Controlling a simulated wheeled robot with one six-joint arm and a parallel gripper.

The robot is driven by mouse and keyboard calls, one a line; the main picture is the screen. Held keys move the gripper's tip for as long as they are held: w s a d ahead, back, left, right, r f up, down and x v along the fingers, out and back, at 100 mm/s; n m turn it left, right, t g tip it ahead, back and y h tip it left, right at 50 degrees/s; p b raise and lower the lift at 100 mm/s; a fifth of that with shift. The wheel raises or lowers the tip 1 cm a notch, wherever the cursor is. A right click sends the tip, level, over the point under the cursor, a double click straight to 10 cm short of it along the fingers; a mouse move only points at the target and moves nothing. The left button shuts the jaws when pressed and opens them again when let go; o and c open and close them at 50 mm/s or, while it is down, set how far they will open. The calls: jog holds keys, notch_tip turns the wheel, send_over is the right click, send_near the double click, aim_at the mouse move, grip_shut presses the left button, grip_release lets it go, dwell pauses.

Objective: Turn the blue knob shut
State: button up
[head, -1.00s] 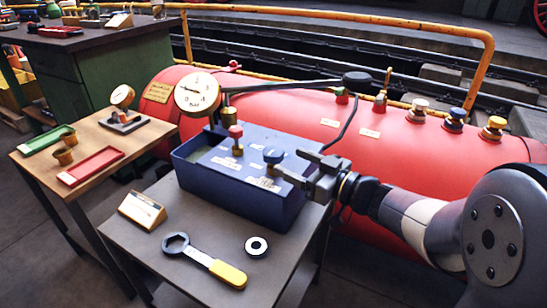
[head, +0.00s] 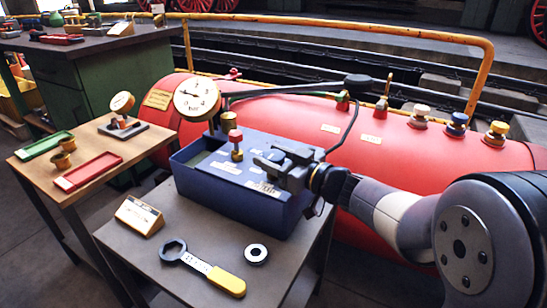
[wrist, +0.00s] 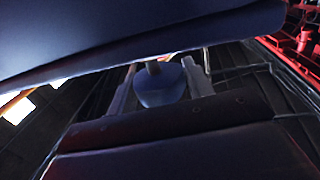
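The blue knob (wrist: 160,88) shows in the wrist view between the two fingers of my gripper (wrist: 160,84). Both fingers lie close along its sides; I cannot tell whether they press on it. In the head view my gripper (head: 268,158) is over the right part of the blue box (head: 230,205) and hides the blue knob there. The red knob (head: 236,138) stands upright on the box to the left of my gripper. A round dial gauge (head: 197,98) stands at the back of the box.
A wrench with a yellow handle (head: 203,269), a metal ring (head: 256,254) and a small sign (head: 139,215) lie on the grey table in front. The red boiler (head: 385,170) with several coloured valves is behind. A side table (head: 103,150) with trays stands left.

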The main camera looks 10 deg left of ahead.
jog(key=c, duration=0.6)
jog(key=shift+o, duration=0.2)
